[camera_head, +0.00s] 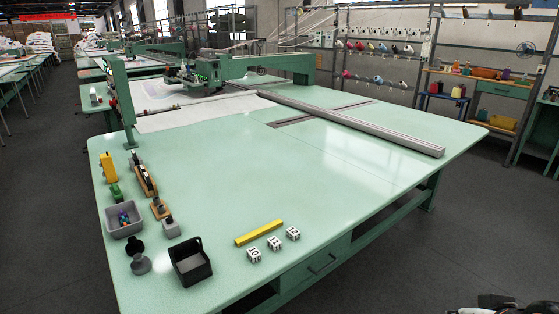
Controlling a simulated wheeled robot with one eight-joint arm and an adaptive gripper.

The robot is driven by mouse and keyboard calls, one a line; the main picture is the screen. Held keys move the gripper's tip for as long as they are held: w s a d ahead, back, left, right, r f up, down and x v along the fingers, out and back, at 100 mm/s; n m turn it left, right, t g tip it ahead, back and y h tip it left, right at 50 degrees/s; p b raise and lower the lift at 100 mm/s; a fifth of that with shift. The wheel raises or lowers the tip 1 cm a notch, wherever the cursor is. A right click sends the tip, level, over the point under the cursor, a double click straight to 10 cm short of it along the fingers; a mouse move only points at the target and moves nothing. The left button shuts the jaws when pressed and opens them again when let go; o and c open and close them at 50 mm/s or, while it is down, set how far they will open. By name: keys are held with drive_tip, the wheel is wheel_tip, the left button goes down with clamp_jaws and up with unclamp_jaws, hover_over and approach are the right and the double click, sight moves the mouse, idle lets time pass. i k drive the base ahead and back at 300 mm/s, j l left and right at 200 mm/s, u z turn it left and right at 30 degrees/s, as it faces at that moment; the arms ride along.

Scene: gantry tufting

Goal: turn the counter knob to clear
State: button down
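I cannot clearly identify a counter or its knob at this size. A black round-topped piece (134,245) stands at the near left of the green table (330,190), with a grey conical piece (140,264) close in front of it. I cannot tell whether either is the knob. The green gantry machine (205,76) stands across the back of the table, and details on its head are too small to read. A dark part at the bottom right edge may belong to my arm, but no gripper fingers can be made out.
Near the left edge are a grey bin (123,220) of small coloured pieces, a black open box (190,262) and a yellow block (108,168). A yellow bar (259,232) lies behind several white number cubes (274,243). The table's middle is clear. Thread shelves stand behind.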

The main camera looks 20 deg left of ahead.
sight(169, 220)
drive_tip(key=u, duration=1.65)
